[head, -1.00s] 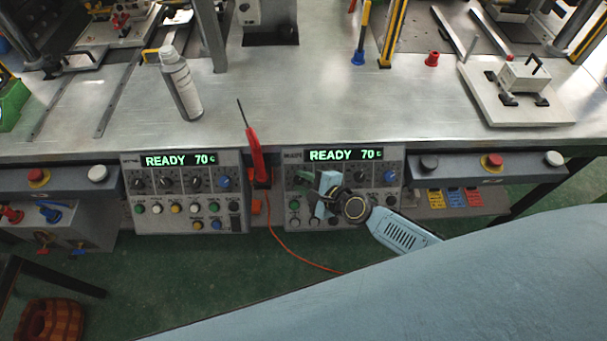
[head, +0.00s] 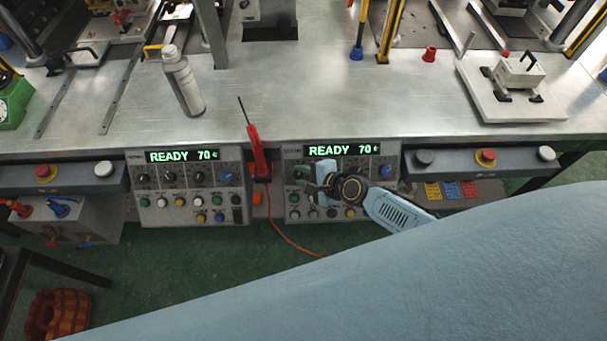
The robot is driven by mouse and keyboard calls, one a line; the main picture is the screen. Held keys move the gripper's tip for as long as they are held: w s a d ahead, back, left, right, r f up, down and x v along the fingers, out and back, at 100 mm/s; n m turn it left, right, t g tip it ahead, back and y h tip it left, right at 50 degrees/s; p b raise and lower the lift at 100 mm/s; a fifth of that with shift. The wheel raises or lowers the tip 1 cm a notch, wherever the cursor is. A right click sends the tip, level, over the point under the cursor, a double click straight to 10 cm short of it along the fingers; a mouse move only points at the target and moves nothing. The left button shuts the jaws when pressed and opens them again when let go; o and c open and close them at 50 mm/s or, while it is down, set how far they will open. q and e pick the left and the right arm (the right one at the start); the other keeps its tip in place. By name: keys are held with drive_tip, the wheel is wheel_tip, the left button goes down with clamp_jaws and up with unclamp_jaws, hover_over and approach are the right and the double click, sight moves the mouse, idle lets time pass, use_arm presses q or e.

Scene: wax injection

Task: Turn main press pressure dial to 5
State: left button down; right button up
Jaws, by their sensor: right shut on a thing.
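The right control panel (head: 295,208) stands at the table's front edge, with a lit display (head: 342,150) reading READY 70. Its blue dial (head: 386,171) shows at the right end of the dial row. My right gripper (head: 315,178) is at the left part of that row, shut on a dial that its fingers and wrist mostly hide. The dial's pointer and scale cannot be read. The left control panel (head: 155,218) has a similar dial row with a blue dial (head: 226,173) and a display (head: 182,156). My left gripper is not in view.
A red-handled tool (head: 256,152) with an orange cord hangs between the panels. A grey bottle (head: 184,80) stands on the metal table (head: 300,110). Red and white buttons sit on bars (head: 458,159) beside the panels. A wooden bucket (head: 57,314) is on the floor.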

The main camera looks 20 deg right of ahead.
drive_tip(key=o, duration=1)
drive_tip(key=shift+c, duration=0.2)
drive_tip(key=shift+s+d+r+p, duration=0.2)
drive_tip(key=shift+s+r+p, duration=0.1)
drive_tip(key=shift+s, duration=0.05)
drive_tip(key=p+v, duration=0.3)
drive_tip(key=v, duration=0.9)
drive_tip(key=shift+s+d+r, duration=0.1)
